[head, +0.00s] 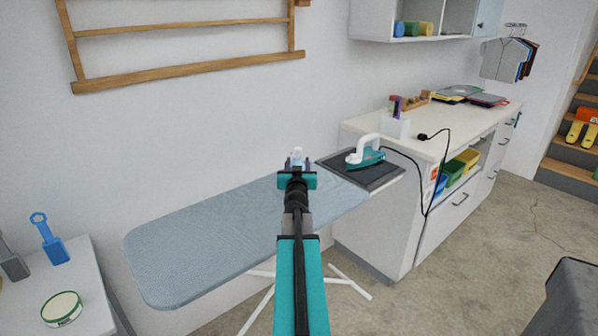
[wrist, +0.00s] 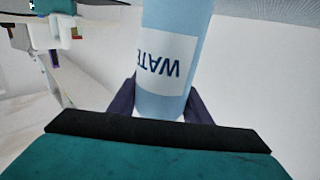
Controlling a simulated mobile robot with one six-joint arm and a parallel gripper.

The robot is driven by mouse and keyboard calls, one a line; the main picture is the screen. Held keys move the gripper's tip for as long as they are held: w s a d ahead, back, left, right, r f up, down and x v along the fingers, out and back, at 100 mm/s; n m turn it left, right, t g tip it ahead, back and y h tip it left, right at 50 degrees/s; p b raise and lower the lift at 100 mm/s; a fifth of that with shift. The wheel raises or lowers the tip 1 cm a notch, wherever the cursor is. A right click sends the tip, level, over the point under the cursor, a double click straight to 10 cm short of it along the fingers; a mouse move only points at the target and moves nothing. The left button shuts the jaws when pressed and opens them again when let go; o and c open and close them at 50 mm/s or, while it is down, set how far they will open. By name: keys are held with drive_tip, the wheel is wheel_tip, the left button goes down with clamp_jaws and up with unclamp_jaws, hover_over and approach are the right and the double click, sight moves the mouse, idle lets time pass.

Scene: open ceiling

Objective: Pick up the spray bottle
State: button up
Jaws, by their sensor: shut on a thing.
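The spray bottle (wrist: 176,28) is light blue with a white label whose letters read "WATE", upside down in the wrist view. Its white top (head: 297,153) just shows beyond my gripper in the head view; the rest is hidden there by my arm. My gripper (head: 297,164) has its dark purple fingers on both sides of the bottle and is shut on it. In the wrist view my gripper (wrist: 160,108) closes around the bottle near the picture's middle. I cannot tell whether the bottle touches the ironing board (head: 190,250) or is clear of it.
A teal and white iron (head: 366,152) stands on a dark pad (head: 375,176) at the board's right end, its cord running to the counter (head: 440,130).

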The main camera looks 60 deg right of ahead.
drive_tip(key=shift+r, duration=0.2)
drive_tip(key=shift+r+p, duration=1.6)
drive_tip(key=shift+p, duration=0.1)
drive_tip(key=s+b, duration=0.1)
drive_tip(key=s+a+b, duration=0.1)
drive_tip(key=s+b, duration=0.1)
drive_tip(key=shift+s+f+b, duration=0.1)
drive_tip(key=shift+s+b, duration=0.15)
drive_tip(key=shift+b, duration=0.05)
drive_tip(key=s+a+r+b, duration=0.1)
drive_tip(key=s+a+b, duration=0.2)
drive_tip(key=s+b, duration=0.8)
drive_tip(key=shift+s+r+b, duration=0.25)
drive_tip(key=shift+s+b, duration=0.1)
drive_tip(key=shift+b, duration=1.75)
drive_tip(key=shift+s+a+r, duration=0.1)
drive_tip(key=shift+a, duration=0.05)
